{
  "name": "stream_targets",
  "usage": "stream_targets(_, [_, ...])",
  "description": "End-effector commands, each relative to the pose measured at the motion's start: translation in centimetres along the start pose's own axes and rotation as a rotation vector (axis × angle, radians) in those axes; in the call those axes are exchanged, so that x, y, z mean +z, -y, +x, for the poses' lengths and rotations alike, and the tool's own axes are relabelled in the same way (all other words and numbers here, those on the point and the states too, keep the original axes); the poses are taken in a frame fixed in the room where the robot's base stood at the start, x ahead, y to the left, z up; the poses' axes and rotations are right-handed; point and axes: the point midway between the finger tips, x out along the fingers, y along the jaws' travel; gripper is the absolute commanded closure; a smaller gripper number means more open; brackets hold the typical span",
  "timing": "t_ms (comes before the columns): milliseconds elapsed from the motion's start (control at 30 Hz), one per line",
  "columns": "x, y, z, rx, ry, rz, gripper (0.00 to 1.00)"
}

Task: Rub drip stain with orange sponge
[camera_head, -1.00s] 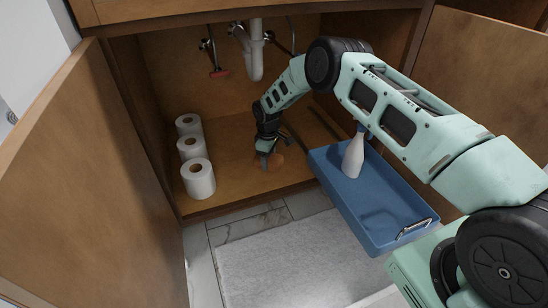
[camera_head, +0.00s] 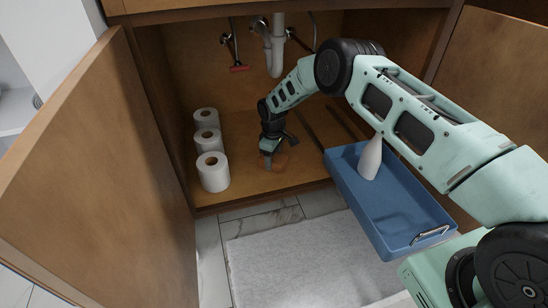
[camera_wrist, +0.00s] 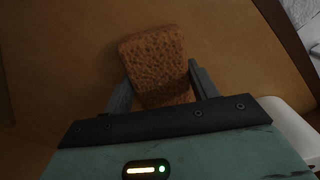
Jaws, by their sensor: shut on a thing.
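The orange sponge (camera_wrist: 155,58) is a porous, rounded block. In the wrist view my gripper (camera_wrist: 161,85) is shut on it, one finger along each side. In the head view my gripper (camera_head: 269,158) reaches inside the open cabinet and points down at the cabinet floor. The sponge (camera_head: 279,161) shows there as a small orange patch by the fingers, at or very near the floor; I cannot tell whether it touches. I cannot make out the drip stain in either view; the sponge and gripper may cover it.
Several white paper rolls (camera_head: 213,172) stand left of my gripper. Drain pipes (camera_head: 275,52) hang behind. Open doors flank the cabinet (camera_head: 95,175).

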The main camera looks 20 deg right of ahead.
Motion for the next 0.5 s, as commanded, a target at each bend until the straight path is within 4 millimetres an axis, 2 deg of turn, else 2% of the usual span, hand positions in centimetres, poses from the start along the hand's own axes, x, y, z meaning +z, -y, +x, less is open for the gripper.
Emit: stream_targets(500, [0.0,-0.1,-4.8,0.001,0.0,0.0,0.6])
